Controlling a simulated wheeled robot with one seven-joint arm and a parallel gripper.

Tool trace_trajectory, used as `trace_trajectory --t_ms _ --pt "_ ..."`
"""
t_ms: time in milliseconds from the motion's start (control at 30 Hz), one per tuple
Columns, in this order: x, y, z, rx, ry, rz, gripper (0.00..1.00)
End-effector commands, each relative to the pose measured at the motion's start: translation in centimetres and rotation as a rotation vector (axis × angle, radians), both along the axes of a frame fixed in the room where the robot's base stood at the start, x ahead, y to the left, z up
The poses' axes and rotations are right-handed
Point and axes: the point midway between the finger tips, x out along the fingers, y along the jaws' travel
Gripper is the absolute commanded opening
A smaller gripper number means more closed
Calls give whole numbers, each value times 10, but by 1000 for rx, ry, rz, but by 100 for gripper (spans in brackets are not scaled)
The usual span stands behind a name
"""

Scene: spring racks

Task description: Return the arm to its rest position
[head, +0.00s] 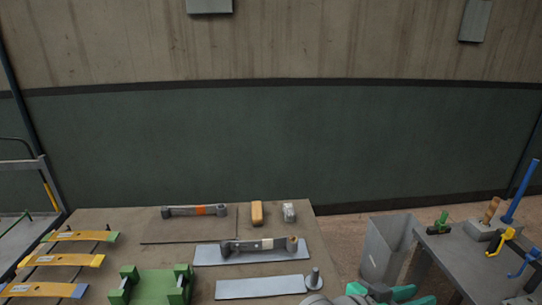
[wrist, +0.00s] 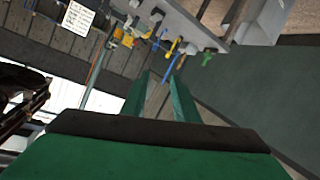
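My gripper (wrist: 159,78) shows in the wrist view with its two green fingers apart and nothing between them. In the head view my gripper (head: 411,296) shows as teal fingers at the bottom edge, right of the brown table (head: 190,222). Part of my grey arm shows there beside the table's front right corner. The rest of my arm is out of view. I cannot tell the height of the gripper above the floor.
The table carries metal links, grey plates (head: 258,287), a green fixture (head: 152,287) and yellow leaf strips (head: 65,261). A grey bin (head: 386,247) stands between it and a right-hand bench (head: 455,262) with coloured tools. The wrist view also shows the bench (wrist: 190,32).

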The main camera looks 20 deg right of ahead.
Motion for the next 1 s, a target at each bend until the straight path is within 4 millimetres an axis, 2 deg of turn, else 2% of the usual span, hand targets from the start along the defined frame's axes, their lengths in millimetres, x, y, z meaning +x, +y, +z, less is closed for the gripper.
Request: trace_trajectory --t_ms 233,467,600,767,1000 --pt "38 16 1 -232 106 238 27" --pt "71 55 -23 -372 175 488 27" --pt "84 88 -48 -424 202 648 27" --pt "89 131 -86 -445 215 832 27" --pt "71 202 -146 -408 193 1092 27"
